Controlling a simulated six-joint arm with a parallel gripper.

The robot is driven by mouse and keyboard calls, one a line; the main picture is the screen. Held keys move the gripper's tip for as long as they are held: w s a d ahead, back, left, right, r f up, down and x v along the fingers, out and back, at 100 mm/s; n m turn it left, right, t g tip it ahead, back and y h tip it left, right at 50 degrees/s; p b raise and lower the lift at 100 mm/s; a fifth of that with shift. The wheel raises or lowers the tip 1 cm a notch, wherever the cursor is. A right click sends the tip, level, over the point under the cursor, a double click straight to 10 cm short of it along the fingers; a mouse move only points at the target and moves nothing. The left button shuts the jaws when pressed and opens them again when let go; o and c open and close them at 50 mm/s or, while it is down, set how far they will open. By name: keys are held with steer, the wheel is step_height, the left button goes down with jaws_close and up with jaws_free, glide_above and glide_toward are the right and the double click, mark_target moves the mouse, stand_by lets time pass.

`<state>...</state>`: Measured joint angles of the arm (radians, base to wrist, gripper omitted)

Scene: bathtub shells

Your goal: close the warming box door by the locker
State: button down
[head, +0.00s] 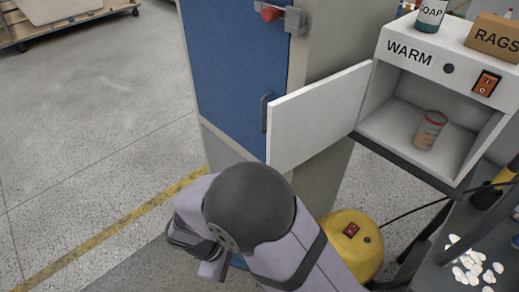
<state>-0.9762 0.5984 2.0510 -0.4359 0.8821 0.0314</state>
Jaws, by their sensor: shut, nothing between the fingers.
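The warming box (422,62), white and marked WARM, stands at the right with its front open. Its white door (318,115) is wide open, swung out to the left from the box's left edge. The door's free end is in front of the blue locker (232,75) and overlaps it in the picture; I cannot tell whether they touch. A small tan and red can (430,130) stands inside the box. My arm rises from the bottom, below the door. I cannot make out my gripper; it is not in view.
A yellow round machine (352,246) is on the floor below. White shells (470,266) lie at the lower right.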

steer(key=w+a+r+n+t+h, duration=0.1)
steer(key=w+a+r+t, duration=0.25)
steer(key=w, duration=0.35)
steer(key=w+a+r+t+h, duration=0.1)
steer(key=w+a+r+t, duration=0.15)
steer(key=w+r, duration=0.35)
steer(key=w+r+m+t+h, duration=0.2)
steer(key=w+r+m+t, duration=0.1)
steer(key=r, duration=0.5)
steer(key=w+r+m+t+h, duration=0.2)
steer(key=w+r+m+h, duration=0.1)
steer(key=r, duration=0.6)
steer(key=shift+w+d+r+m+t, duration=0.15)
steer(key=shift+d+r+m+t, duration=0.1)
steer(key=shift+d+m+t, duration=0.2)
steer(key=shift+w+d, duration=0.1)
steer(key=w+d+p, duration=0.3)
steer(key=d+p, duration=0.3)
steer(key=d, duration=0.2)
steer(key=shift+w+d, duration=0.25)
steer(key=shift+d, duration=0.05)
